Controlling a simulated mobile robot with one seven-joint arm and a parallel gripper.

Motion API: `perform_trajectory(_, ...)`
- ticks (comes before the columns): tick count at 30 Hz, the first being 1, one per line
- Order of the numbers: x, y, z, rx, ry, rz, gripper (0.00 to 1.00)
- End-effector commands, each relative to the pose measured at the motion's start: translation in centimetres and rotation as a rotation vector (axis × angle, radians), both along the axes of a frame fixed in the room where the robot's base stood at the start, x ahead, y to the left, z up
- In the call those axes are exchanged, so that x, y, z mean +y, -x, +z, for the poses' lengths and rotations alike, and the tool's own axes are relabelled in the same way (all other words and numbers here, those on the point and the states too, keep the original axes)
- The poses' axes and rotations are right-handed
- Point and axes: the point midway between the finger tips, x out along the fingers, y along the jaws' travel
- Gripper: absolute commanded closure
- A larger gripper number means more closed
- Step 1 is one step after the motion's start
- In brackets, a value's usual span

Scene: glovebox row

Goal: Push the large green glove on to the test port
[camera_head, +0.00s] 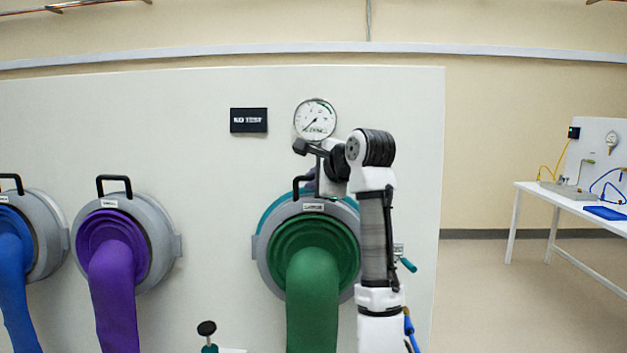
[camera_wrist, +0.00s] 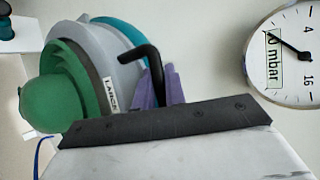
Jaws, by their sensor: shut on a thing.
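The large green glove (camera_head: 313,285) hangs from a grey ring (camera_head: 265,255) with a black handle on top and a label that reads as large. The glove also shows in the wrist view (camera_wrist: 52,103). The teal test port (camera_head: 282,203) shows as a rim behind the grey ring; it also shows in the wrist view (camera_wrist: 122,30). I cannot tell whether a gap is left between ring and port. My gripper (camera_wrist: 158,88) has purple fingers, shut on the black handle (camera_wrist: 140,54). My wrist partly hides the fingers in the head view.
A round gauge (camera_head: 316,119) and a dark sign (camera_head: 248,120) are on the white panel above the port. A purple glove (camera_head: 112,280) and a blue glove (camera_head: 14,280) hang at left. A black knob (camera_head: 206,328) stands low in front. A white table (camera_head: 545,190) stands far right, with open floor before it.

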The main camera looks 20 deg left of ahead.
Motion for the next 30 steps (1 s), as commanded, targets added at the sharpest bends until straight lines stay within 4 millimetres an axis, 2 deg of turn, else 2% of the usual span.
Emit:
perform_trajectory(7, 0.1, -0.3, -0.1, 0.001, -0.001, 0.0, 1.0)
perform_trajectory(8, 0.1, -0.3, -0.1, 0.001, -0.001, 0.0, 0.87)
perform_trajectory(12, 0.1, -0.3, -0.1, 0.001, 0.0, 0.0, 0.68)
perform_trajectory(14, 0.1, -0.3, -0.1, 0.001, 0.0, 0.0, 0.62)
perform_trajectory(23, 0.0, -0.2, -0.2, 0.003, 0.001, 0.0, 0.62)
perform_trajectory(30, -2.4, 1.9, 1.1, -0.004, 0.0, -0.001, 0.62)
